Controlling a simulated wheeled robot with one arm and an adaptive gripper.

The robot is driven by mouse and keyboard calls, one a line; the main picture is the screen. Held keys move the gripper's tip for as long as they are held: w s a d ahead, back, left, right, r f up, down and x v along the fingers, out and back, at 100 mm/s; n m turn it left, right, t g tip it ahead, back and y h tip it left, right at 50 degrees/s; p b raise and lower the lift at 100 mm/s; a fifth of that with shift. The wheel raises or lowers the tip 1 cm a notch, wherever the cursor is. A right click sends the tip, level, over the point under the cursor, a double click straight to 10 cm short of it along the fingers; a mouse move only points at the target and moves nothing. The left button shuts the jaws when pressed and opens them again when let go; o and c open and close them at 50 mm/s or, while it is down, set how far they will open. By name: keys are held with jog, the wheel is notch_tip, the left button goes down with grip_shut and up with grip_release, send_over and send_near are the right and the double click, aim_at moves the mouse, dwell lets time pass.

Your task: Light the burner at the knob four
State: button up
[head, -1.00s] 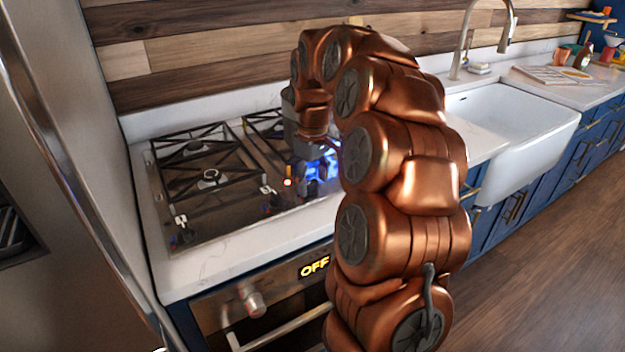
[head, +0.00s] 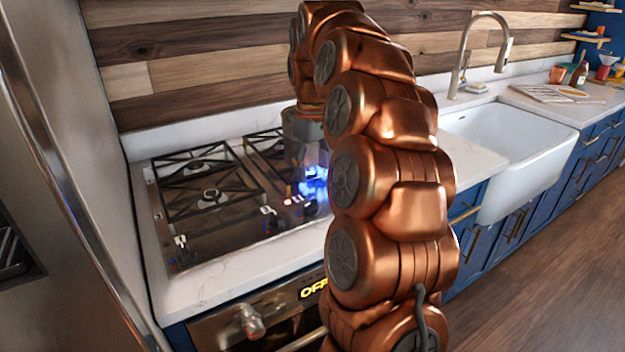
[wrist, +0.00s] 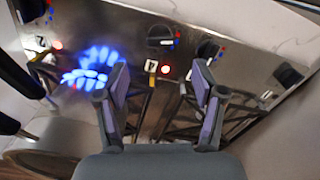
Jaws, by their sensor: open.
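My gripper (wrist: 162,82) is open and empty over the front of the cooktop (head: 225,235), pointing down. In the wrist view its two fingers stand apart, with a dark knob (wrist: 160,40) just beyond the gap between them. More dark knobs show to the right (wrist: 208,48) and far right (wrist: 288,75), and one at the top left (wrist: 33,9). Small number plates sit by the knobs, but I cannot read a four on any. A blue flame (wrist: 88,72) shows left of the left finger; it also shows in the head view (head: 315,182). The fingertips are largely hidden in the head view.
Black grates (head: 195,180) cover the left of the cooktop. Red lights (wrist: 167,70) glow on the panel. The oven display (head: 313,288) reads OFF, with an oven knob (head: 252,322) below left. A white sink (head: 510,150) and tall faucet (head: 480,50) stand right.

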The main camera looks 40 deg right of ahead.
jog(key=shift+r, duration=1.35)
